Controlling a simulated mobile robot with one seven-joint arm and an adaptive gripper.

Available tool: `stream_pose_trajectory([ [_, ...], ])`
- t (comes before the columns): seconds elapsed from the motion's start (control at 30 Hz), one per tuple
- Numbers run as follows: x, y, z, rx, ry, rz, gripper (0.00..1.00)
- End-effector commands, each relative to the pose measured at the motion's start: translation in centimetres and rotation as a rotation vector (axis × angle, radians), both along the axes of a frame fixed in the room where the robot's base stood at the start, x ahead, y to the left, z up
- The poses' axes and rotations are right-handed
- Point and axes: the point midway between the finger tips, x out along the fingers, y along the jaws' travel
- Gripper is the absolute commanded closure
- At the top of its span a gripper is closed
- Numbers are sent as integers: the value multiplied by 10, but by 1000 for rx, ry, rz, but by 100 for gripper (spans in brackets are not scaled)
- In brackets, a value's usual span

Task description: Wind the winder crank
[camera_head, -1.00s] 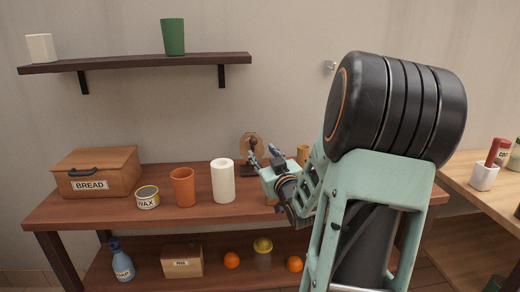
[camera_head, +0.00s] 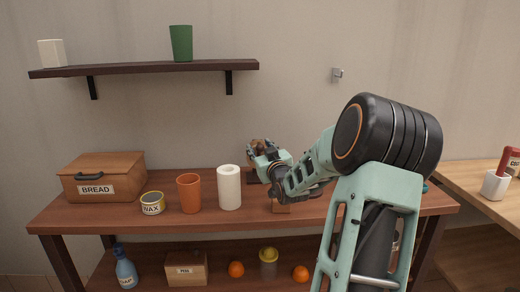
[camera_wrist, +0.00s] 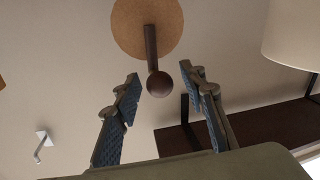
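The winder shows in the wrist view as a round tan disc (camera_wrist: 140,22) with a dark brown crank arm (camera_wrist: 151,45) ending in a ball knob (camera_wrist: 159,84). My gripper (camera_wrist: 160,76) is open, with its two blue-padded fingers on either side of the knob. Gaps show between the knob and both fingers. In the head view my gripper (camera_head: 260,147) is over the table, in front of the winder, and hides most of it.
On the table (camera_head: 110,216), left of my gripper, stand a white roll (camera_head: 229,188), an orange cup (camera_head: 189,194), a wax tin (camera_head: 152,203) and a bread box (camera_head: 103,178). A wall shelf (camera_head: 150,68) is above. A wall hook (camera_head: 337,74) is at upper right.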

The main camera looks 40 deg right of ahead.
Motion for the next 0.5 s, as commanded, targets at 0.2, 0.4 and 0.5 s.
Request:
stream_pose_trajectory([
  [0.2, 0, 0, 0, 0, 0, 0, 72],
  [0.4, 0, 0, 0, 0, 0, 0, 94],
  [0.5, 0, 0, 0, 0, 0, 0, 100],
])
